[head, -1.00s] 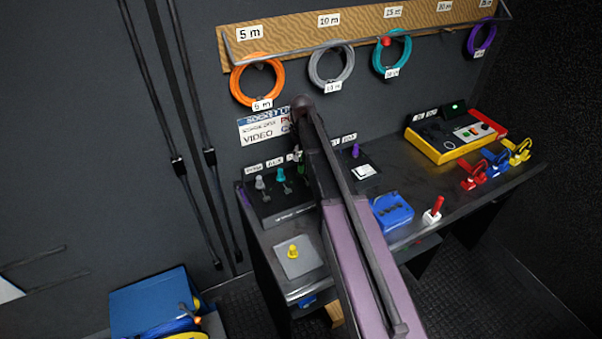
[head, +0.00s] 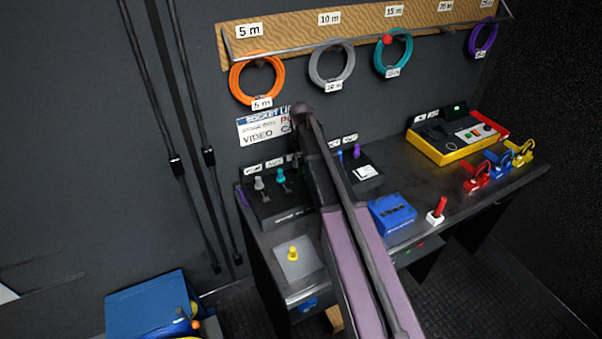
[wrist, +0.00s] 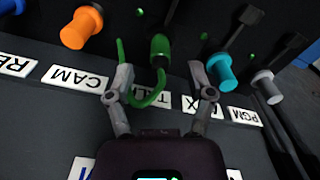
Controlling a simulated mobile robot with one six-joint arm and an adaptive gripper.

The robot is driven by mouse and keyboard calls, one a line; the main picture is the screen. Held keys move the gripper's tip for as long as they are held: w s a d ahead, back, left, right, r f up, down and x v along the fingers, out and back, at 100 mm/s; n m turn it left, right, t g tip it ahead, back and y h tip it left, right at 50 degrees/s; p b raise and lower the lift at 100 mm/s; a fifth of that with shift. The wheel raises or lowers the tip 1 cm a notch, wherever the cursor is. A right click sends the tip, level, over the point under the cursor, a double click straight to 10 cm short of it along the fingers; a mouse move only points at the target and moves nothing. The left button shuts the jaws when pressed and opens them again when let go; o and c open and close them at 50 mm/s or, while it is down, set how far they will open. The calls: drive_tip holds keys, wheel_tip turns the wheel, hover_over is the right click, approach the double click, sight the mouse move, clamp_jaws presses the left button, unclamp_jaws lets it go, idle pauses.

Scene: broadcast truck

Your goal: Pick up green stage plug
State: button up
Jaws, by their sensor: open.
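The green stage plug (wrist: 160,47) stands in the socket board in the wrist view, with a green curved cable (wrist: 150,98) looping from it by the TALK label. My gripper (wrist: 161,72) is open, one finger on each side of the plug's line, and the plug's body shows just beyond the fingertips. I see no clear contact with the plug; the left finger is close to the green cable. In the head view my arm covers the green plug and most of the gripper, above the dark socket board (head: 285,213).
A teal plug (wrist: 222,72) and a grey plug (wrist: 262,84) stand to the right in the wrist view, an orange plug (wrist: 80,28) to the left. In the head view a blue box (head: 393,214) and a yellow plug on a plate (head: 293,253) sit nearby.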

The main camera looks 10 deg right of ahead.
sight(301, 162)
drive_tip(key=shift+f+b, duration=1.25)
drive_tip(key=shift+f, duration=0.3)
clamp_jaws()
